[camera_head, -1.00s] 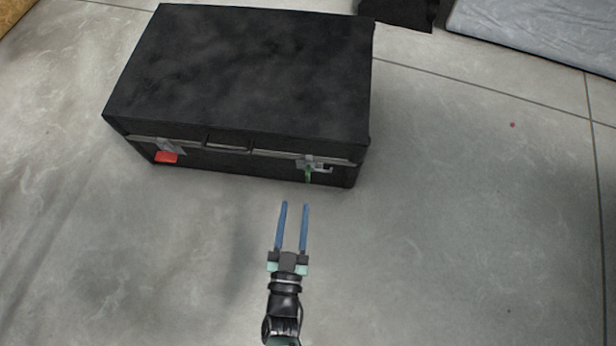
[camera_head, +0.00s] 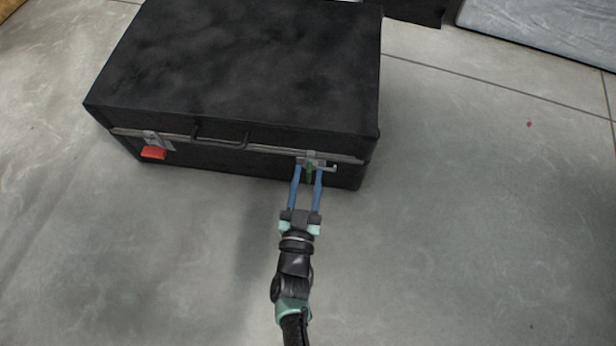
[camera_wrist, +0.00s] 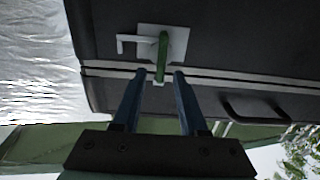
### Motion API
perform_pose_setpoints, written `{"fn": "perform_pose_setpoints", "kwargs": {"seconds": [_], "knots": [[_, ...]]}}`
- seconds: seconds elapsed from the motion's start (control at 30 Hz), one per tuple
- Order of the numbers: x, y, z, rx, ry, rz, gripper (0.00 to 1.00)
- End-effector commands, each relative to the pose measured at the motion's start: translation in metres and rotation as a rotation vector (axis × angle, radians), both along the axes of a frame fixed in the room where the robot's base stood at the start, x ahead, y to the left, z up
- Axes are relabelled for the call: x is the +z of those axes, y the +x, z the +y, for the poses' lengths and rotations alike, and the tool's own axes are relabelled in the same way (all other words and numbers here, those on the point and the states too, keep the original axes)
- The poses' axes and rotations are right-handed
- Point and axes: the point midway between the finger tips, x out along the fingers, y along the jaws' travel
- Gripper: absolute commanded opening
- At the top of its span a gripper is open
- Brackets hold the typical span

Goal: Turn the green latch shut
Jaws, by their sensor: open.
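The green latch (camera_head: 310,172) is a small upright bar on a pale metal plate at the right end of the black case's (camera_head: 245,60) front face. It also shows in the wrist view as a green bar (camera_wrist: 162,55), over the plate (camera_wrist: 178,42) with its hooked catch (camera_wrist: 128,42). My gripper (camera_head: 306,172) is open. Its two blue fingers point at the case front, one on each side of the latch in the head view. In the wrist view the fingers (camera_wrist: 156,80) stand apart with the latch's end in line with the gap; I cannot tell whether they touch it.
A red latch (camera_head: 153,153) sits at the left of the case front, and a dark handle (camera_head: 220,137) lies between the two latches. Grey floor (camera_head: 470,220) is clear to the right and in front. Another black object (camera_head: 415,10) and a grey block (camera_head: 545,30) stand behind.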

Motion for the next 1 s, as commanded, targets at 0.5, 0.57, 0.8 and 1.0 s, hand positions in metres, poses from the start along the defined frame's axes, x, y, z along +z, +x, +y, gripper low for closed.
{"fn": "perform_pose_setpoints", "kwargs": {"seconds": [0.5, 0.57, 0.8, 1.0], "knots": [[0.0007, 0.0083, -0.0013, 0.0, 0.0, 0.0, 0.23], [0.0007, 0.0083, -0.0013, 0.0, 0.0, 0.0, 0.12], [0.0005, 0.0081, -0.0012, 0.0, 0.0, 0.0, 0.0], [0.0006, 0.008, -0.0011, 0.0, -0.004, 0.001, 0.0]]}}
